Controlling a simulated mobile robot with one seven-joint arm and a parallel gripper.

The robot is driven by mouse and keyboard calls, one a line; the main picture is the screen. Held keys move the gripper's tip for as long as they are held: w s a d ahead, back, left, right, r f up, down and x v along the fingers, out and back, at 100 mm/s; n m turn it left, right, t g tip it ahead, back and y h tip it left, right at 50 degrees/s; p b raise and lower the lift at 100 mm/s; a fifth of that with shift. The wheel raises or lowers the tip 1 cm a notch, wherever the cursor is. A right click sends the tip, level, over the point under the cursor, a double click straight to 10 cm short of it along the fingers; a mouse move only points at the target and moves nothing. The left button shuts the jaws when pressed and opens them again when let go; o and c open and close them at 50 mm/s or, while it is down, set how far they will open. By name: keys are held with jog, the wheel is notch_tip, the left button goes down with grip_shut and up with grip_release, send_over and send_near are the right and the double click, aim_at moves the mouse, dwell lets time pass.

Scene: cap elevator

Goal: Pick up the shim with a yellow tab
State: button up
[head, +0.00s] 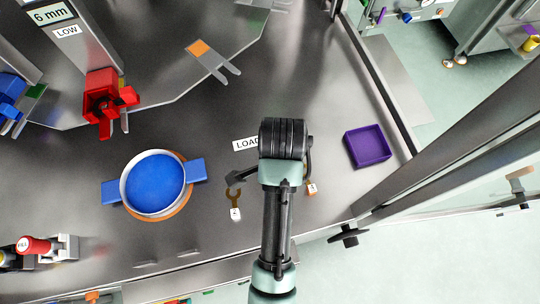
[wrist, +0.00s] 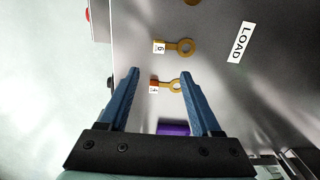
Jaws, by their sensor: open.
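Two gold ring-ended pieces with small tabs lie flat on the metal table. One has a white tab marked 6 (wrist: 175,46) and shows left of my arm in the head view (head: 235,202). The other has an orange-red and white tab marked 4 (wrist: 166,87) and shows right of my arm (head: 312,187). A flat forked shim with an orange-yellow tab (head: 212,59) lies on the raised plate at the upper middle. I see no clearly pure yellow tab. My gripper (wrist: 160,74) is open and empty, its fingers spread either side of the 4-marked piece in the wrist view.
A blue-filled round pot with blue handles (head: 154,183) stands left of my arm. A purple tray (head: 367,147) sits at the right. A red clamp (head: 105,100) stands at the upper left. The LOAD label (head: 245,144) lies near my gripper. Bare table surrounds the tray.

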jog(key=f, duration=0.6)
jog(key=shift+s+f, duration=0.15)
jog(key=shift+s, duration=0.1)
jog(key=shift+w+a+f, duration=0.1)
jog(key=shift+w+f, duration=0.05)
jog(key=shift+f, duration=1.45)
jog(key=shift+w+a+f, duration=0.1)
jog(key=shift+f, duration=1.45)
jog(key=shift+c, duration=0.3)
grip_shut()
